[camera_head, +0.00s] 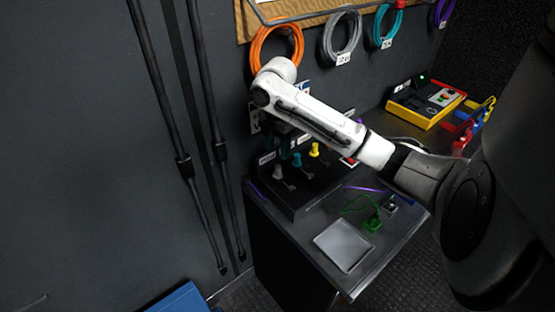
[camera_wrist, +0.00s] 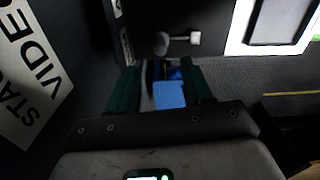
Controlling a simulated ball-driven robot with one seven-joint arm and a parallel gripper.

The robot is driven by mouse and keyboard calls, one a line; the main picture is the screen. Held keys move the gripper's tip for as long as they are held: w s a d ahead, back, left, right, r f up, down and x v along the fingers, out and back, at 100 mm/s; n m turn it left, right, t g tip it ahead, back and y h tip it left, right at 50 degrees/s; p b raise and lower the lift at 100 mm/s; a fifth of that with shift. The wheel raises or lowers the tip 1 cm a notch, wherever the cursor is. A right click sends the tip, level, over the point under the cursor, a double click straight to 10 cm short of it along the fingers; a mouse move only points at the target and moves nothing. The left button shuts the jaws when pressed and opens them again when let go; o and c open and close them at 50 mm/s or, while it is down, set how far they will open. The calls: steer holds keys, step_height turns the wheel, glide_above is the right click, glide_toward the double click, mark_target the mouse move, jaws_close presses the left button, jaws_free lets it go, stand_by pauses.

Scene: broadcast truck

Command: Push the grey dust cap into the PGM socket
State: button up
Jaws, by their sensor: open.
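The grey dust cap (camera_head: 278,171) stands on the black connector panel (camera_head: 300,204) at its left end, beside a teal piece and a yellow cap. In the wrist view the pale grey cap (camera_wrist: 160,43) shows past the fingertips, with a short tether to a small fitting (camera_wrist: 195,37). My gripper (camera_wrist: 162,72) is open, its two dark green fingers apart with nothing held between them.
A grey flat tray (camera_head: 343,246), a green connector with cord (camera_head: 372,222) and a small grey block (camera_head: 390,205) lie on the counter front. A yellow-edged control box (camera_head: 427,102) stands behind. Coiled cables (camera_head: 276,47) hang on the wall. A blue case (camera_head: 180,299) is low down.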

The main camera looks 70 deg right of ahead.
steer(key=shift+r, duration=1.15)
